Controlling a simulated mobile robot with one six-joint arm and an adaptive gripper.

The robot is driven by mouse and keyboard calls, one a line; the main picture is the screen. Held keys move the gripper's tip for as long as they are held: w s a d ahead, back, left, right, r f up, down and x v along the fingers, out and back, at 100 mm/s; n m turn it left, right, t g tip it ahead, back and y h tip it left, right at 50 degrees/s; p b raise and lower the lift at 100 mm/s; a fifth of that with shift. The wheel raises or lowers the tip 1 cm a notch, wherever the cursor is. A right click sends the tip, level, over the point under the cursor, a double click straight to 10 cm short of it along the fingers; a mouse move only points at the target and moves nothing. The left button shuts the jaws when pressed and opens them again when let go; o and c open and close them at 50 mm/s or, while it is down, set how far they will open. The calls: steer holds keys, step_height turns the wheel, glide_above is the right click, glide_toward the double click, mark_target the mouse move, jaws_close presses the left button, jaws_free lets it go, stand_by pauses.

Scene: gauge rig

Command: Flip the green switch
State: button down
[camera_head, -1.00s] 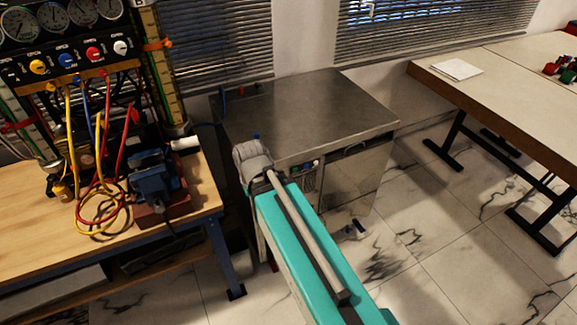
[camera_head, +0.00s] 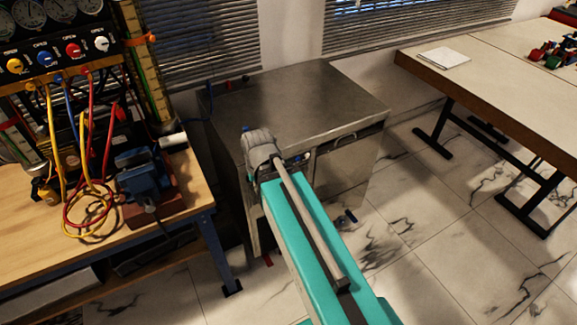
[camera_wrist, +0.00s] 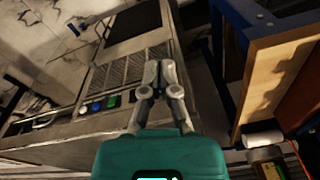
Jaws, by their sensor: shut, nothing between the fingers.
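My gripper (camera_wrist: 158,68) is shut and empty. In the picture its fingertips lie to the right of the switches, over the cabinet's vented face; I cannot tell the gap to the panel. The panel there is mostly covered by the arm.
A wooden workbench (camera_head: 30,225) with gauges (camera_head: 75,12), hoses and a blue vise (camera_head: 140,172) stands left of the cabinet. A pale table (camera_head: 490,75) stands right. Marble floor (camera_head: 440,255) is free between cabinet and table.

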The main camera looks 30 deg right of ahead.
steer(key=w+d+m+t+b, duration=0.1)
steer(key=d+m+t, duration=0.1)
steer(key=d+m, duration=0.5)
steer(key=w+d+m+t+b, duration=0.1)
steer(key=w+d+m+t, duration=0.1)
steer(key=d+m, duration=0.5)
steer(key=d+f, duration=0.1)
steer(key=d, duration=0.1)
steer(key=shift+w+d+m, duration=0.3)
steer(key=shift+d+m, duration=0.05)
steer(key=shift+m, duration=0.05)
steer(key=shift+w+f+b, duration=0.1)
steer(key=shift+f+b, duration=0.05)
steer(key=shift+b, duration=0.3)
steer(key=w+f+b, duration=0.7)
steer(key=w, duration=0.1)
steer(key=shift+a+f+b, duration=0.15)
steer(key=shift+f+b, duration=0.25)
steer(key=shift+w, duration=0.1)
steer(key=shift+w, duration=0.1)
